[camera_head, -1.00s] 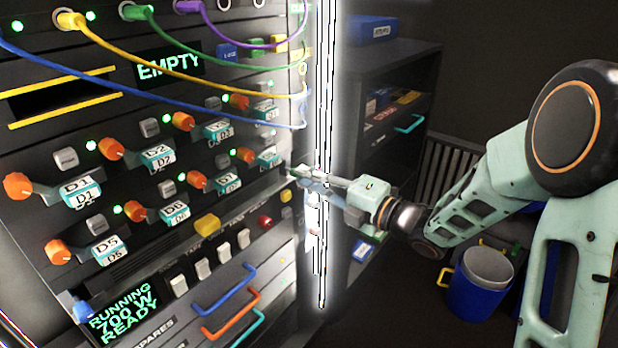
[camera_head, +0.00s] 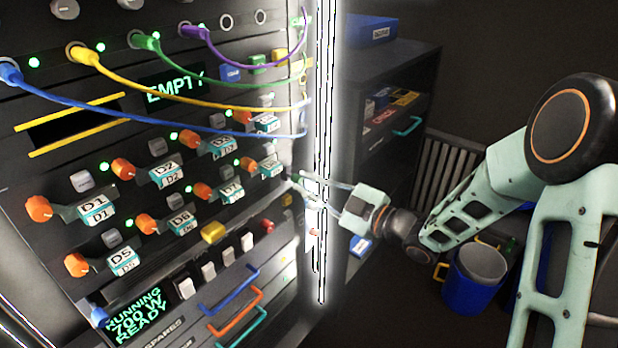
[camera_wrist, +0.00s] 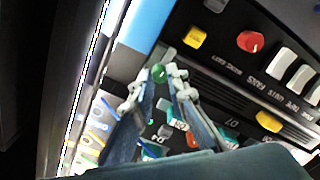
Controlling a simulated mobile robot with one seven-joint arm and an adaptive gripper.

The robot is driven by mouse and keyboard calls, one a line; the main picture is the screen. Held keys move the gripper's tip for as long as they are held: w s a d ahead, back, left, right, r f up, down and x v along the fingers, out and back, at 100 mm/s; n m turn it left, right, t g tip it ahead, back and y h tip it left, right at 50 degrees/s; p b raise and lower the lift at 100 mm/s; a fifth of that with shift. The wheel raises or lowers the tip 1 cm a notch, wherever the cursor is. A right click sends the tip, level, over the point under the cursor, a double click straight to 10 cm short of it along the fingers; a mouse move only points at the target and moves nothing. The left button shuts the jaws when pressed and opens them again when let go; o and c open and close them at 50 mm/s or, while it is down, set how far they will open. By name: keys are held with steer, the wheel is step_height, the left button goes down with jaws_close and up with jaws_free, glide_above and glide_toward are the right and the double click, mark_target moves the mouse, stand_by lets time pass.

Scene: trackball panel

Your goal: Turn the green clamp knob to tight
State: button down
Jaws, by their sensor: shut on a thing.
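My gripper (camera_head: 296,183) reaches the right edge of the panel, with its fingertips at the panel face. In the wrist view, the two fingers of my gripper (camera_wrist: 159,78) close around a round green knob (camera_wrist: 158,73), which I take to be the green clamp knob. Its top shows between the fingertips; the fingers hide its sides. In the head view the knob is too small and covered to make out, and I cannot read its turn position.
A red button (camera_wrist: 250,41) and a yellow knob (camera_wrist: 194,38) are near the fingers. Orange knobs (camera_head: 38,209) and hanging cables (camera_head: 150,117) cover the panel's left. A dark shelf (camera_head: 390,120) and a blue bucket (camera_head: 470,285) stand to the right.

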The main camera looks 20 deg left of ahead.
steer(key=m+p, duration=0.3)
steer(key=m, duration=0.1)
steer(key=shift+r+m, duration=0.15)
steer(key=shift+m, duration=0.25)
steer(key=m+p, duration=0.3)
steer(key=m, duration=0.1)
steer(key=shift+m+p, duration=0.3)
steer(key=m+p, duration=0.3)
steer(key=m, duration=0.1)
steer(key=shift+m+p, duration=1)
steer(key=shift+m, duration=1.1)
steer(key=shift+f, duration=0.2)
steer(key=c, duration=1.9)
jaws_free()
